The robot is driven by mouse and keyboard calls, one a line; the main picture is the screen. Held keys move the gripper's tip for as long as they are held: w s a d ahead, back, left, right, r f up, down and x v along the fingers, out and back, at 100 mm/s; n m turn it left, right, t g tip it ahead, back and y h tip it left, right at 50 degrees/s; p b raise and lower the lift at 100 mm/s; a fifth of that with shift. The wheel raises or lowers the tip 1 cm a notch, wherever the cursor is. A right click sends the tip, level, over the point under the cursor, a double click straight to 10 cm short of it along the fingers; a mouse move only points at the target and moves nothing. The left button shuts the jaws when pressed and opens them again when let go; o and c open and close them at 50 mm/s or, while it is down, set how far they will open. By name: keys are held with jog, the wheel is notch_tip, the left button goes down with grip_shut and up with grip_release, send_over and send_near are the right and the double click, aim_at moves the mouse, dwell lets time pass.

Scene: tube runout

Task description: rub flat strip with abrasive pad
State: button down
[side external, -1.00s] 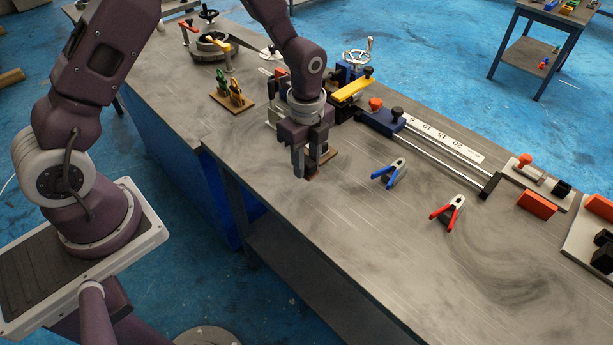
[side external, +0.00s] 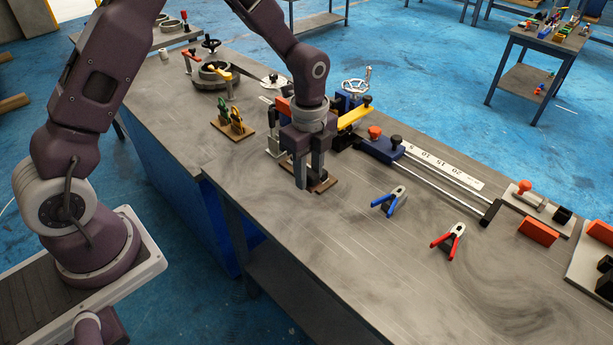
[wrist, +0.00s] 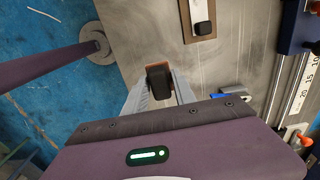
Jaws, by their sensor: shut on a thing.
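My gripper (side external: 308,184) is shut on a dark block-shaped pad (wrist: 160,80) with a thin brown-orange face. In the wrist view the pad sits between my fingertips, over the bare bench. A brown board (wrist: 186,22) lies at the top of that view, apart from the pad in the picture. A pale flat strip (wrist: 199,9) with a dark end piece lies on it. In the side view the board (side external: 331,184) shows just beside my fingers, which hide part of it and the strip. I cannot tell the pad's exact height above the bench.
Blue pliers (side external: 390,201) and red pliers (side external: 448,241) lie to the right on the bench (side external: 350,260). A railed fixture with a scale (side external: 440,163) runs along the back. A small rack with green-handled and yellow-handled tools (side external: 232,122) stands left. The bench front is clear.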

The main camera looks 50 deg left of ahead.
jog(key=w+a+r, duration=0.1)
jog(key=w+a, duration=0.8)
jog(key=shift+w+r, duration=0.15)
jog(key=shift+w, duration=0.15)
jog(key=shift+f, duration=4.45)
jog(key=shift+f, duration=0.6)
jog(key=shift+a, duration=0.1)
